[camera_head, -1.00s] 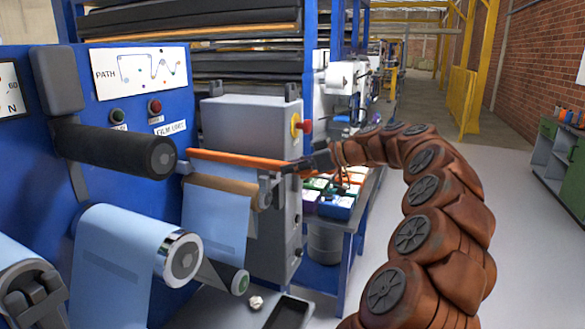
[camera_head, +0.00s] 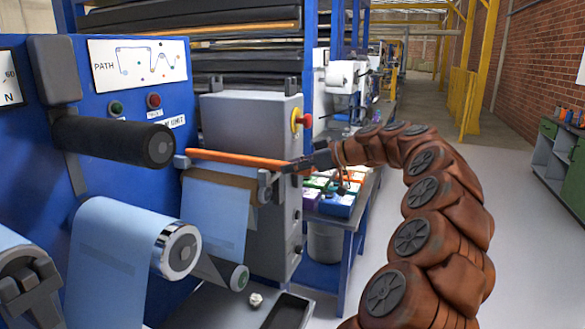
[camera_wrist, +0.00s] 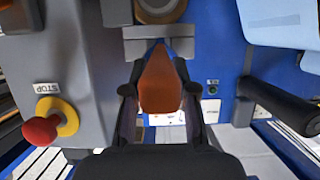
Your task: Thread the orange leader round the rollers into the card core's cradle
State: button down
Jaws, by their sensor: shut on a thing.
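The orange leader (camera_head: 235,159) is a straight bar lying almost level across the gap between the blue panel and the grey cabinet. My gripper (camera_head: 312,162) is shut on its right end; in the wrist view my gripper (camera_wrist: 160,72) has the leader (camera_wrist: 160,92) between its fingers. The brown card core (camera_head: 222,178) is just below the leader, with blue film hanging under it. Its grey cradle (camera_head: 266,186) is at the right end, close below my gripper; contact with the leader cannot be told. The core's end (camera_wrist: 160,8) shows at the top of the wrist view.
A black roller (camera_head: 115,140) juts from the blue panel at left. A film-covered roller (camera_head: 120,235) and a lower small roller (camera_head: 225,268) are below. The grey cabinet (camera_head: 250,125) with its red stop button (camera_head: 306,120) stands close behind my gripper. Open floor lies at right.

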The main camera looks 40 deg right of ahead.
jog(key=shift+f, duration=0.1)
dwell(0.3)
jog(key=shift+f+b, duration=0.35)
jog(key=shift+b, duration=0.3)
jog(key=shift+f+b, duration=0.3)
jog(key=shift+b, duration=0.1)
grip_release()
dwell(0.6)
dwell(0.8)
jog(key=shift+f+b+v, duration=0.25)
jog(key=shift+b+v, duration=0.35)
jog(key=shift+v, duration=0.6)
jog(key=shift+s+d, duration=0.15)
jog(key=shift+s, duration=0.05)
